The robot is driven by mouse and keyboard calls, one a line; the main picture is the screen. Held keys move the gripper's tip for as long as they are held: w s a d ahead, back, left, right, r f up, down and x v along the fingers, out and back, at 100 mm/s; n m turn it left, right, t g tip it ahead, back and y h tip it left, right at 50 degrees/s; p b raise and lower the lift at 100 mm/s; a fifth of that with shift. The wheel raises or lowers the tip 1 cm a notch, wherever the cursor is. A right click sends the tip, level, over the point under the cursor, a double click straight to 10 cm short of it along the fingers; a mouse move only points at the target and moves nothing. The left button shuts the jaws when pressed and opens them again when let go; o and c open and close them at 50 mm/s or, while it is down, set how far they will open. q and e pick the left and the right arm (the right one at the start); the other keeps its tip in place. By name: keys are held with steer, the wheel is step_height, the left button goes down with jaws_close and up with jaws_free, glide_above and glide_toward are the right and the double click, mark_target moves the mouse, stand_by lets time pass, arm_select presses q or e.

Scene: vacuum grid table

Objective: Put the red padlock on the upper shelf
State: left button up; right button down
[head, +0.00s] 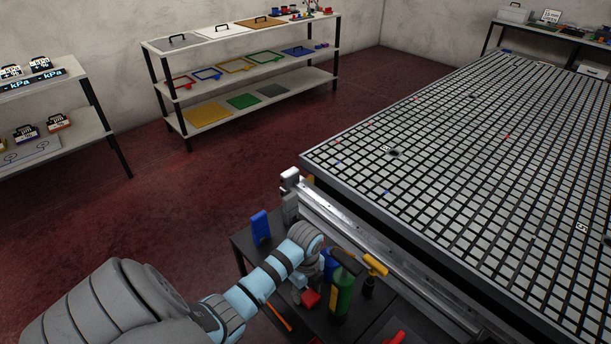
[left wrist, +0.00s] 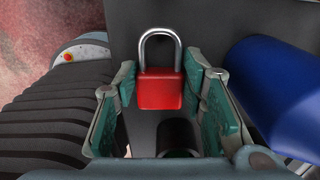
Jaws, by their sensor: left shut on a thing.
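The red padlock (left wrist: 160,92) with a silver shackle stands upright between the fingers of my left gripper (left wrist: 160,100) in the left wrist view. The gripper is shut on its red body, and the shackle points up in that picture. In the head view the padlock (head: 310,299) shows as a small red block at my left gripper (head: 303,290), over the dark tool cart (head: 246,243). The gripper's fingers are partly hidden there by my arm. A rack's upper shelf (head: 232,36) stands against the back wall, with several flat panels on it. My right gripper is not in view.
Another rack (head: 95,130) stands at left. Red floor is clear between.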

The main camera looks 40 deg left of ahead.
mark_target(305, 291)
arm_select(q)
steer(key=o, duration=0.8)
steer(key=shift+f, duration=0.15)
steer(key=o, duration=0.5)
step_height(305, 291, up, 12)
steer(key=p, duration=0.3)
steer(key=shift+r+p, duration=0.2)
steer(key=shift+p, duration=0.1)
